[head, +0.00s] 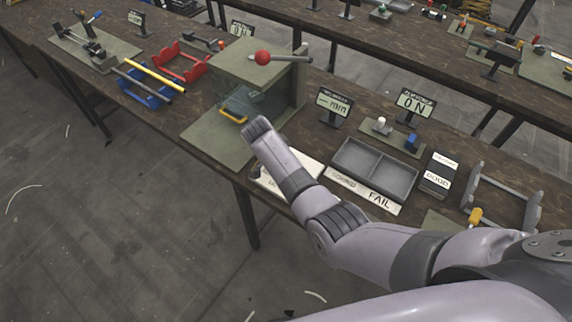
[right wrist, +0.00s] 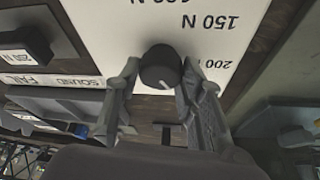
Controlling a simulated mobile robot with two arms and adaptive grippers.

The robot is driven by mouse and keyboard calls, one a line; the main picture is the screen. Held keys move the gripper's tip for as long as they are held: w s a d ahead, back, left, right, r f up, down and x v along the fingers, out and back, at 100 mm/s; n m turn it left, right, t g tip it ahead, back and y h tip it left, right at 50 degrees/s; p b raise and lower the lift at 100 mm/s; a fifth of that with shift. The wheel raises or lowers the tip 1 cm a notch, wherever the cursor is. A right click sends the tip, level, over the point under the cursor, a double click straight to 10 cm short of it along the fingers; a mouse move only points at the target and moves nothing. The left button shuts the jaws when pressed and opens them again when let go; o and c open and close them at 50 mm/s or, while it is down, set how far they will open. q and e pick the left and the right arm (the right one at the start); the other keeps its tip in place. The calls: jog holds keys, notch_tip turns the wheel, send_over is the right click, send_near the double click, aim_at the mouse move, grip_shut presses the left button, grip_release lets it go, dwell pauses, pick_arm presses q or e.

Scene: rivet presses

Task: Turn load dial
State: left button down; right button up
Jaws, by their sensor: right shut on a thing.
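The load dial is a black round knob (right wrist: 160,66) on a white plate (right wrist: 110,30) in the right wrist view. The plate has printed marks of 150 N and 200 N, upside down there, and a cut-off one that looks like 100 N. A short pale pointer line shows on the knob. My right gripper (right wrist: 160,82) is shut on the knob, one finger on each side. In the head view the white plate (head: 310,166) is partly behind my right arm, which hides the knob and fingers. My left gripper is not in view.
A press frame with a red-knobbed lever (head: 262,57) stands left of the plate. A grey two-part tray (head: 375,170) and a FAIL label (head: 378,198) lie to its right. Small display signs (head: 335,102) stand behind. Red (head: 180,62) and blue (head: 142,88) racks are farther left.

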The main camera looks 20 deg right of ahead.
dwell(0.4)
jog(key=o, duration=1.1)
jog(key=shift+r, duration=0.25)
notch_tip(320, 180, up, 10)
jog(key=shift+f, duration=0.25)
